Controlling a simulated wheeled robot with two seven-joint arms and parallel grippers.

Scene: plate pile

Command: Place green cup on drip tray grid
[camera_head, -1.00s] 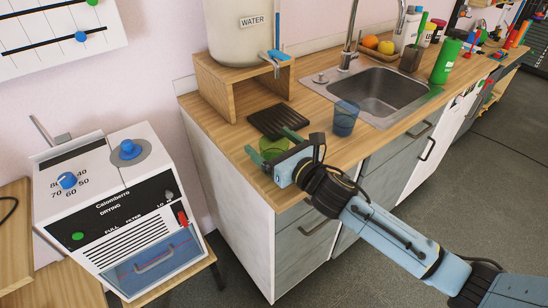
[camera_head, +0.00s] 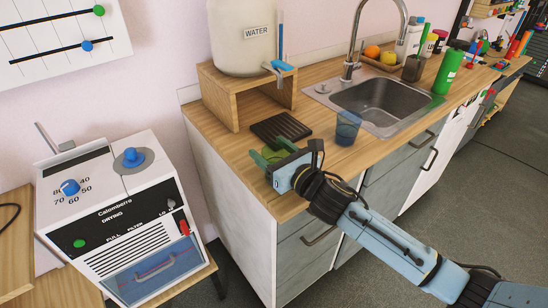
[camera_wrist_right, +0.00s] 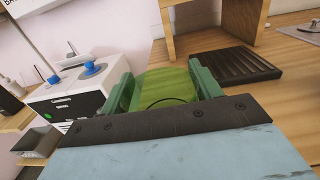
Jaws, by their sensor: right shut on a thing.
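The green cup (camera_wrist_right: 165,88) is see-through and sits between the two green fingers of my right gripper (camera_wrist_right: 163,88), which is shut on it. In the head view the right gripper (camera_head: 272,162) is at the counter's left end, and the cup (camera_head: 268,153) is partly hidden behind its fingers. The black drip tray grid (camera_head: 281,130) lies on the counter just beyond the cup, in front of the wooden stand. In the wrist view the grid (camera_wrist_right: 225,66) is to the right of the cup, apart from it. The grid is empty. My left gripper is not in view.
A blue see-through cup (camera_head: 347,128) stands on the counter right of the grid, beside the sink (camera_head: 385,103). A wooden stand (camera_head: 236,98) holds the water container (camera_head: 240,40), whose blue tap (camera_head: 278,67) overhangs near the grid. A white drying machine (camera_head: 118,215) stands left.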

